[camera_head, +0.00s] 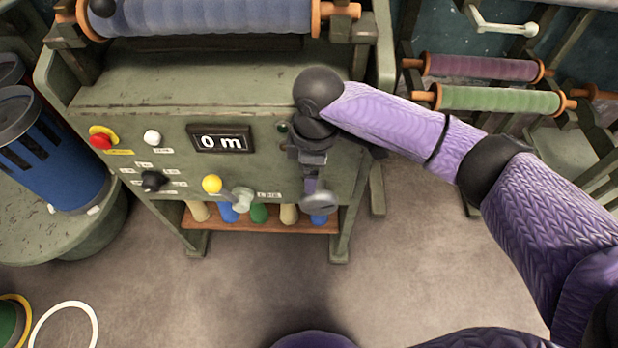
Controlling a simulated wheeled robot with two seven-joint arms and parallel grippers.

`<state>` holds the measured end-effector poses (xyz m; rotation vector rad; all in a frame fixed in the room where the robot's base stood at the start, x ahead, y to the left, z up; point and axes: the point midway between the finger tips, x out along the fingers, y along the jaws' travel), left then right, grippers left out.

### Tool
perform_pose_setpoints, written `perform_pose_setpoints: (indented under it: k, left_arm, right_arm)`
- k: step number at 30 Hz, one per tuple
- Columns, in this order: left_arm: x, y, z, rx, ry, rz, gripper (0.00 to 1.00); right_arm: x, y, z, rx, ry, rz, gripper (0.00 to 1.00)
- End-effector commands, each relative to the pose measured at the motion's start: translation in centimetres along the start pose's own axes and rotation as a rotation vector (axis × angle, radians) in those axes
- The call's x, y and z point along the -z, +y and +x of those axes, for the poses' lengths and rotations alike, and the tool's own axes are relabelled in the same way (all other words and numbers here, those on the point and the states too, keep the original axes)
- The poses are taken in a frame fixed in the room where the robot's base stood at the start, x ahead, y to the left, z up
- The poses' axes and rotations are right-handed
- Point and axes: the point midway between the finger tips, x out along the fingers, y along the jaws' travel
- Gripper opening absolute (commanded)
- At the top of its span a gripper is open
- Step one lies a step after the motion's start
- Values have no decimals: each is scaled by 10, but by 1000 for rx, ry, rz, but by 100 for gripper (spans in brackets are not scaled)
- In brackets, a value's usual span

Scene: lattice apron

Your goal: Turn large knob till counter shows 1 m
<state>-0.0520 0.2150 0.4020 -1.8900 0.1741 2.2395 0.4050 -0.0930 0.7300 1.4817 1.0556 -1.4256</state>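The counter (220,138) on the green machine's front panel (185,115) reads "0 m". A round grey disc (320,203), which looks like a large knob, sticks out at the panel's lower right. My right gripper (312,184) points down at the panel's right side, with its fingertips at the top of this disc. The gripper hides part of the panel and the disc's mount. I cannot tell whether the fingers are closed on it. A smaller black selector knob (153,181) with labels around it is at the panel's lower left. My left gripper is out of view.
The panel also carries a red button (101,141), a white knob (152,137), a yellow ball (212,184) and a pale handle (242,198). A blue roll (215,15) lies on top. A blue bin (55,150) stands left; purple (480,67) and green (500,99) rolls hang right.

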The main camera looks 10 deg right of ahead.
Motion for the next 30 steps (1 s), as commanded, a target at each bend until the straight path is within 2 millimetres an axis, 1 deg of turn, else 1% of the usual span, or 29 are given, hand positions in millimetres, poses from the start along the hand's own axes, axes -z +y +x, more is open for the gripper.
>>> perform_pose_setpoints:
  k: [3, 5, 12, 16, 20, 27, 28, 29, 30]
  left_arm:
    - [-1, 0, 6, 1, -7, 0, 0]
    - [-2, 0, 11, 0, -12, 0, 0]
    - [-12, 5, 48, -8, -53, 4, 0]
    - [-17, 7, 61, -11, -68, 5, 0]
    - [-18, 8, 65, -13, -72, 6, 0]
    - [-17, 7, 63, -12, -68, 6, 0]
    - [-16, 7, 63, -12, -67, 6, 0]
    - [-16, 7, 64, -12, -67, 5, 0]
    - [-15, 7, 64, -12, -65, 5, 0]
  right_arm:
    - [-3, -2, -5, 4, -35, -48, 75]
    - [-4, -3, 1, 7, -41, -55, 75]
    - [-7, -3, 63, 11, -43, -54, 75]
    - [-8, -4, 85, 10, -43, -53, 75]
    - [-8, -3, 92, 6, -40, -52, 75]
    - [-8, -3, 90, 3, -39, -52, 75]
    - [-7, -3, 90, 3, -39, -52, 71]
    - [-7, -3, 90, 3, -39, -52, 64]
    - [-7, -3, 90, 3, -39, -52, 56]
